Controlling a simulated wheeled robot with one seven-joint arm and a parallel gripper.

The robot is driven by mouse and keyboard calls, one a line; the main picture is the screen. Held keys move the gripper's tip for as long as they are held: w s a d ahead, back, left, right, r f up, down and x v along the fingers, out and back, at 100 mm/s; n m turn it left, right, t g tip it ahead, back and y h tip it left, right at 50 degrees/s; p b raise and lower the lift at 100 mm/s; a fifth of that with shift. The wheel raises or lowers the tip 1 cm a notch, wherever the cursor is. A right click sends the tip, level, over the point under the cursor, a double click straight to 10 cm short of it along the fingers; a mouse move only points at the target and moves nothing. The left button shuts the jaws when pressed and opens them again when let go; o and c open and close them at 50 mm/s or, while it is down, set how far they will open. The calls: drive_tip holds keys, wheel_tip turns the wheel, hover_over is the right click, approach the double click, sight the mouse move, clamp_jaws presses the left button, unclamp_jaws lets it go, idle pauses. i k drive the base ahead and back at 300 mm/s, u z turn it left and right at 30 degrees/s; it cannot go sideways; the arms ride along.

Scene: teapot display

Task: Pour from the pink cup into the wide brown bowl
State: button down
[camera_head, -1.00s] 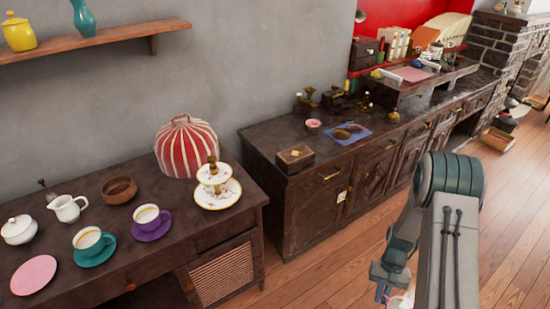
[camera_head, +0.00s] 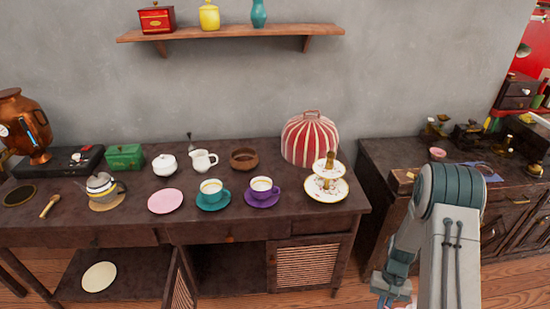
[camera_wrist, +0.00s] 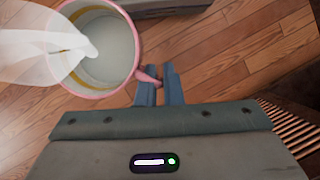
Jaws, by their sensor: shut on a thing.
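The pink cup (camera_wrist: 118,58) is at the upper left of the wrist view, with a pink rim and a pale inside with a yellow band. My gripper (camera_wrist: 158,76) is shut on its handle and holds it above the wooden floor. A whitish, see-through shape (camera_wrist: 45,55) covers the cup's left part; I cannot tell whether it is steam or liquid. In the head view my gripper (camera_head: 388,297) is at the bottom edge, right of the table, and the cup is mostly cut off. The wide brown bowl (camera_head: 244,158) stands upright at the table's back, away from my gripper.
The pink saucer (camera_head: 165,201) is empty.

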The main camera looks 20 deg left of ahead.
sight(243, 159)
drive_tip(key=u, duration=1.2)
drive_tip(key=i, duration=0.25)
